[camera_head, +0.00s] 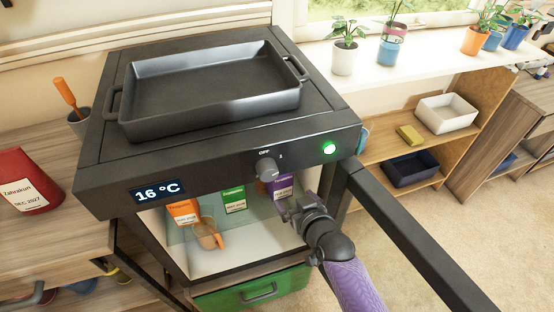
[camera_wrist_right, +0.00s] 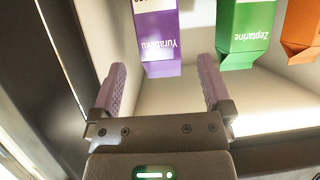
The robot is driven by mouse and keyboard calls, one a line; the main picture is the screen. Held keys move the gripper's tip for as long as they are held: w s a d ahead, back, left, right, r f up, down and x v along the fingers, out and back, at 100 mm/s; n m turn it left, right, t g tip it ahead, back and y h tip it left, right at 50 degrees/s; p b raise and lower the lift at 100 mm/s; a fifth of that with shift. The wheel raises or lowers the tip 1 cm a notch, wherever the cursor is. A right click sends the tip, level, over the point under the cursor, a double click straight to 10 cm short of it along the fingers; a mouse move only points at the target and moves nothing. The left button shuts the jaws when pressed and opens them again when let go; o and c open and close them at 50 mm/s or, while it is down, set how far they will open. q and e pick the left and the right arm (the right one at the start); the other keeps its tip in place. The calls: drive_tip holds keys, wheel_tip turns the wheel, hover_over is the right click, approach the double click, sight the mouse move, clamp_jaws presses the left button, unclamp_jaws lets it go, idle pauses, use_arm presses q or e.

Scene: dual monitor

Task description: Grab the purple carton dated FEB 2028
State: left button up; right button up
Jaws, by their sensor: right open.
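The purple carton (camera_head: 283,185) stands at the right end of a row inside the cabinet, under the front panel. In the right wrist view, the purple carton (camera_wrist_right: 161,50) shows the name "Yurabeku"; its date cannot be read. My right gripper (camera_head: 288,208) reaches into the cabinet opening close in front of it. In the wrist view, the fingers of my right gripper (camera_wrist_right: 162,64) are spread apart and empty, with the carton ahead between their tips. The panel hides the carton's top in the head view. My left gripper is out of view.
A green carton (camera_head: 234,199) and an orange carton (camera_head: 184,212) stand left of the purple one. The dark front panel (camera_head: 220,178) overhangs the opening. A dark bar (camera_head: 410,235) extends to the right of my arm.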

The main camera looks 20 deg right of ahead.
sight(284, 178)
drive_tip(key=b+x, duration=0.2)
drive_tip(key=x, duration=0.1)
drive_tip(key=r+b+x, duration=0.1)
drive_tip(key=b+x, duration=0.1)
drive_tip(key=x, duration=0.1)
drive_tip(key=b+x, duration=0.2)
drive_tip(key=x, duration=0.2)
drive_tip(key=shift+w+d+r+b, duration=0.15)
drive_tip(key=shift+w+r+b, duration=0.1)
drive_tip(key=shift+w+b, duration=0.15)
drive_tip(key=shift+w+r, duration=0.1)
drive_tip(key=shift+w, duration=0.1)
drive_tip(key=shift+r, duration=0.15)
drive_tip(key=c, duration=1.2)
clamp_jaws()
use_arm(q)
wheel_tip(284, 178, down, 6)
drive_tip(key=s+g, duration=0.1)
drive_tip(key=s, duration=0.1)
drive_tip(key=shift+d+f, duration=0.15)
